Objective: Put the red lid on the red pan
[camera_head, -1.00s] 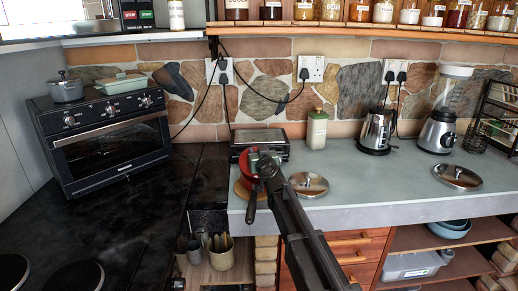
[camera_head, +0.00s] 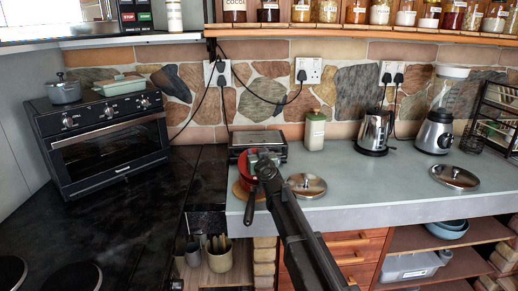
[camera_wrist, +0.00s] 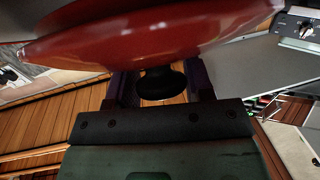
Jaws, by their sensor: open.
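The red pan (camera_head: 243,175) sits on a round wooden board at the left end of the grey counter, its dark handle pointing toward the front edge. My gripper (camera_head: 262,172) is right over it and hides much of it. In the wrist view a large red domed surface, seemingly the red lid (camera_wrist: 150,40), fills the top, with its black knob (camera_wrist: 162,84) between my fingers. My gripper (camera_wrist: 160,88) is open around the knob. In the head view I cannot clearly separate lid from pan, nor tell how the lid sits on it.
A steel lid (camera_head: 306,185) lies close to the right of the pan, and another (camera_head: 455,177) lies farther right. A black appliance (camera_head: 259,142) stands behind the pan. A kettle (camera_head: 374,132) and blender (camera_head: 436,130) stand at the back. The middle counter is clear.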

